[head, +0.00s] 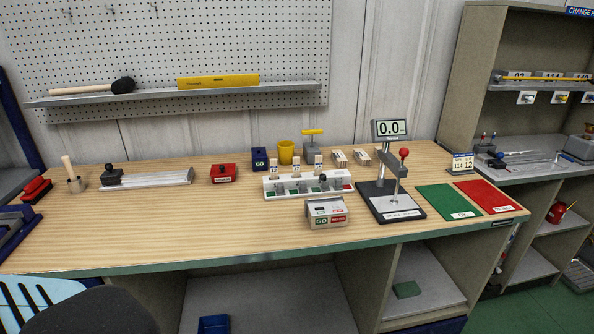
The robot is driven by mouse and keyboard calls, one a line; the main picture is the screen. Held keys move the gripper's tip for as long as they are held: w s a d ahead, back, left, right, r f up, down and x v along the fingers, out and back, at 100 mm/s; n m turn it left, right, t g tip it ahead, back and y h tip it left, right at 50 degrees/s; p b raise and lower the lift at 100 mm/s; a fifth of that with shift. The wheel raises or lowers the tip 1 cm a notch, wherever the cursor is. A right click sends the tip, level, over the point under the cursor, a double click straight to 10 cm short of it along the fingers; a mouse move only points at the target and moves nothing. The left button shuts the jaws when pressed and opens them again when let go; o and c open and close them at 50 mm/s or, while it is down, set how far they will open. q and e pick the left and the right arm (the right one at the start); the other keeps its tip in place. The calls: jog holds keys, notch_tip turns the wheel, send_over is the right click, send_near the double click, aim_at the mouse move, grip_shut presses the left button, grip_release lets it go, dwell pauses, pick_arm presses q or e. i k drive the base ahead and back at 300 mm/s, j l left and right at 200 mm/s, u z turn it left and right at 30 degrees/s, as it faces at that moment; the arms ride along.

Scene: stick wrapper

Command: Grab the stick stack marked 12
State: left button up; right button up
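A white rack (300,187) stands in the middle of the workbench. Small upright wooden stick stacks with white number tags stand along its back: a left one (273,163), a middle one (296,161) and a right one (319,160). The tags are too small to read surely, so I cannot tell which is marked 12. Two more light wooden stick bundles lie behind to the right, one (339,158) beside the other (360,157). A small card (461,163) at the bench's right back reads 114 and 12. Neither of my grippers is in view.
A grey box marked GO (326,213) stands in front of the rack. A press with a 0.0 display (391,130) stands to its right. Green (448,202) and red (488,195) mats lie at the right. The bench's left front (130,230) is clear.

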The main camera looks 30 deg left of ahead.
aim_at(273, 172)
jog(key=u, duration=1.25)
jog(key=l+z, duration=0.1)
jog(key=l, duration=0.3)
jog(key=i+l+z, duration=0.1)
jog(key=l, duration=0.25)
jog(key=i+l, duration=0.15)
jog(key=l, duration=0.25)
jog(key=z, duration=0.05)
